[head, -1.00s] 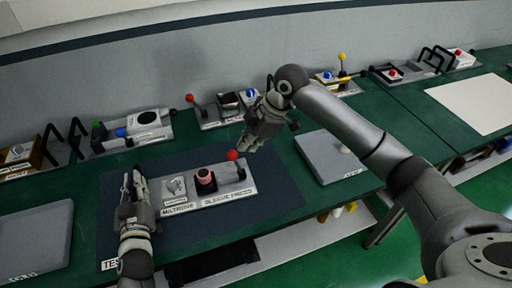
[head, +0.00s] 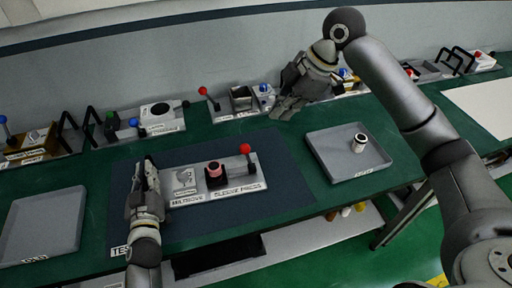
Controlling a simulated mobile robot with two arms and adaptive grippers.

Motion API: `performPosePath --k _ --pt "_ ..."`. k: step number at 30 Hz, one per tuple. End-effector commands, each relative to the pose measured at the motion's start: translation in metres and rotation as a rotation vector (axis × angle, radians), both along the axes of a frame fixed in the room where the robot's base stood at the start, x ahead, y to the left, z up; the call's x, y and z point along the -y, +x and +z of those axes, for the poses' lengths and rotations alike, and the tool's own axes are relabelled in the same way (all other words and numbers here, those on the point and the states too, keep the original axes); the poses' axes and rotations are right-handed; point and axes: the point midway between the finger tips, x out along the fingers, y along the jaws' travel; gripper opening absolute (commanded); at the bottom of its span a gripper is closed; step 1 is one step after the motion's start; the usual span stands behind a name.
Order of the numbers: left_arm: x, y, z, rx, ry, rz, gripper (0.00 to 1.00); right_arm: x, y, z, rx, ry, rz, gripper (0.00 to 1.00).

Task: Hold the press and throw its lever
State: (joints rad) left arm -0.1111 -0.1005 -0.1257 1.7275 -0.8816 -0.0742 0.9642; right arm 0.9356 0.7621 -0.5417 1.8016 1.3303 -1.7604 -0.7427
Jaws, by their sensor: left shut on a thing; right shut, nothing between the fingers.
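The sleeve press (head: 237,192) is a light grey unit on the dark mat. It has a dark socket with a pink-topped part (head: 214,170) in it, a white dial and a lever with a red ball (head: 245,149). The lever stands up at the right end. My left gripper (head: 149,172) is at the unit's left end and shut on the press; its fingertips are partly hidden. My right gripper (head: 284,107) is shut and empty, up and to the right of the red ball, apart from the lever.
A grey tray (head: 332,173) with a small metal cylinder (head: 359,142) lies to the right. Another grey tray (head: 40,245) lies at the left. Several lever units, including one with a red knob (head: 203,91), line the back. The dark mat (head: 285,195) has free room around the press.

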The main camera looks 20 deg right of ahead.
Motion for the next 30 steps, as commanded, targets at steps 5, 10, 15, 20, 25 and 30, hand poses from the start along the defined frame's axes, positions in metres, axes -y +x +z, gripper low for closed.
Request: performPosePath --k 5,10,15,20,25,30 --pt "-0.002 -0.002 -0.010 -0.020 0.002 0.005 0.00 0.000 0.000 0.000 0.000 0.000 0.000 0.00" --pt "-0.002 -0.002 -0.010 -0.020 0.003 0.005 0.00 0.000 0.000 0.000 0.000 0.000 0.000 0.00" --pt "-0.002 -0.002 -0.010 -0.020 0.003 0.005 0.13 0.000 0.000 0.000 0.000 0.000 0.000 0.00" --pt "-0.002 -0.002 -0.010 -0.020 0.003 0.006 0.30 0.000 0.000 0.000 0.000 0.000 0.000 0.00" --pt "-0.001 -0.009 -0.011 -0.021 0.001 0.004 0.35 0.000 0.000 0.000 0.000 0.000 0.000 0.00" --pt "-0.002 -0.032 -0.010 -0.021 0.000 0.004 0.35 0.000 0.000 0.000 0.000 0.000 0.000 0.00"
